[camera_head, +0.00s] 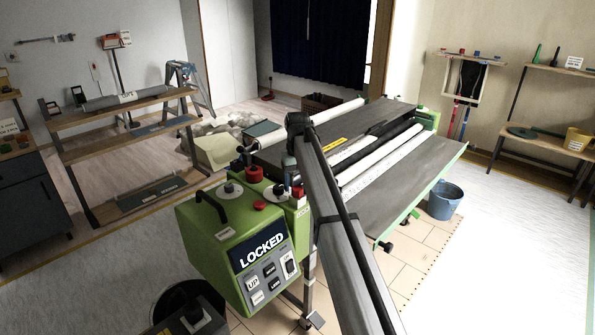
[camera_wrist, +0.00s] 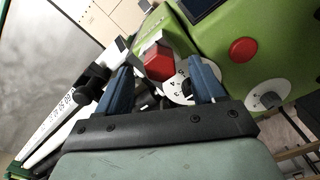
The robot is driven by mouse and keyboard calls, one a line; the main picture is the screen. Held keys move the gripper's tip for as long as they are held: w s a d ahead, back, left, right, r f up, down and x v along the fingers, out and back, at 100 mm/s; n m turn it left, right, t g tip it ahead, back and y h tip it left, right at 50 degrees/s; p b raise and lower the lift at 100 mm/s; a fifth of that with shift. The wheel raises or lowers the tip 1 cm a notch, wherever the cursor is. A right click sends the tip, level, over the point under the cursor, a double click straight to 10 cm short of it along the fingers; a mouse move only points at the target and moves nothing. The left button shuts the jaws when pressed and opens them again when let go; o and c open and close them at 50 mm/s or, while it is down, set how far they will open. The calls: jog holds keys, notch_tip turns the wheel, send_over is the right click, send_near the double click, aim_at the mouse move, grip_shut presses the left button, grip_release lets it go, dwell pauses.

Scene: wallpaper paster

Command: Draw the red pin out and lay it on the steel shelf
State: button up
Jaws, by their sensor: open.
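In the wrist view, my gripper (camera_wrist: 160,72) is open, its two blue fingers apart. A red angular block with a pale top (camera_wrist: 160,62), apparently the red pin's head, shows between and beyond the fingertips. Whether either finger touches it is unclear. A white dial (camera_wrist: 181,90) with dark marks lies partly behind it. In the head view a red piece (camera_head: 298,191) at the green control box's (camera_head: 214,240) right edge may be the same pin. I cannot tell which surface is the steel shelf.
The box's display reads LOCKED (camera_head: 262,251). A round red button (camera_wrist: 243,50) is close right of the fingers in the wrist view. The paster's rollers (camera_head: 380,160) lie behind my arm. A rack with wooden boards (camera_head: 125,140) stands left, a blue bucket (camera_head: 444,201) right.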

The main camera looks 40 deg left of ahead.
aim_at(298, 188)
jog(key=shift+f, duration=1.1)
jog(key=c, duration=1.3)
jog(key=shift+o, duration=0.2)
jog(key=shift+r, duration=0.15)
jog(key=shift+r, duration=2.2)
jog(key=shift+r, duration=0.15)
jog(key=shift+r, duration=1.85)
